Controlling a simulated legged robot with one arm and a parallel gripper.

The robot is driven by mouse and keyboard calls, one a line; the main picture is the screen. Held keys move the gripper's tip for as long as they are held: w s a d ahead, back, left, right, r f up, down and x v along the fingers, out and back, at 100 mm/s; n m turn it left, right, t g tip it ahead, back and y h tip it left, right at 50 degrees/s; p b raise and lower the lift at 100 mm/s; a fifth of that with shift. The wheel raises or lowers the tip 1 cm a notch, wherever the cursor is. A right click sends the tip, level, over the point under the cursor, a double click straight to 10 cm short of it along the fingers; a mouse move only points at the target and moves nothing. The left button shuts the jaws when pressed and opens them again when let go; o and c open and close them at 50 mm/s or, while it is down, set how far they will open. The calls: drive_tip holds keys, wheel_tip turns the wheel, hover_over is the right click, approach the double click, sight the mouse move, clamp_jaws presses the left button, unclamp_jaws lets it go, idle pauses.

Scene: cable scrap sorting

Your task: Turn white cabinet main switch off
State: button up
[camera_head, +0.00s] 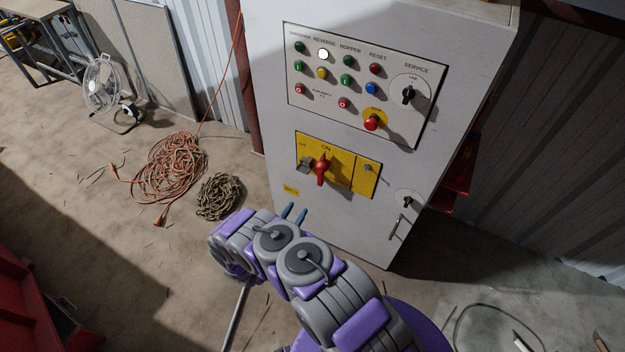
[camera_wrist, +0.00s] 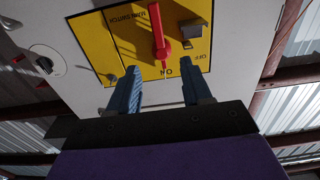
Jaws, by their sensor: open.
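The white cabinet (camera_head: 350,225) stands upright in the head view. Its main switch is a red rotary handle (camera_head: 321,168) on a yellow plate (camera_head: 343,164). The handle is vertical, in line with the ON label; OFF is to its left. My gripper (camera_head: 294,213) is below and left of the plate in the head view. In the wrist view its blue fingers (camera_wrist: 161,68) are spread apart and empty, with the handle beyond the gap between them, untouched.
A grey bracket (camera_head: 305,164) sits beside the handle on the OFF side. Above is a button panel (camera_head: 322,105) with a red emergency knob (camera_head: 372,123). An orange cable coil (camera_head: 168,165) and a rope coil (camera_head: 220,196) lie on the floor left of the cabinet.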

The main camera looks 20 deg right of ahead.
sight(319, 178)
drive_tip(key=b+x, duration=0.3)
drive_tip(key=x, duration=1.3)
drive_tip(key=shift+d+b, duration=0.3)
drive_tip(key=shift+b, duration=0.05)
drive_tip(key=shift+w+d, duration=0.25)
drive_tip(key=shift+d, duration=0.25)
drive_tip(key=shift+a, duration=0.1)
drive_tip(key=shift+a+r, duration=0.1)
drive_tip(key=shift+a, duration=0.15)
drive_tip(key=c, duration=0.3)
clamp_jaws()
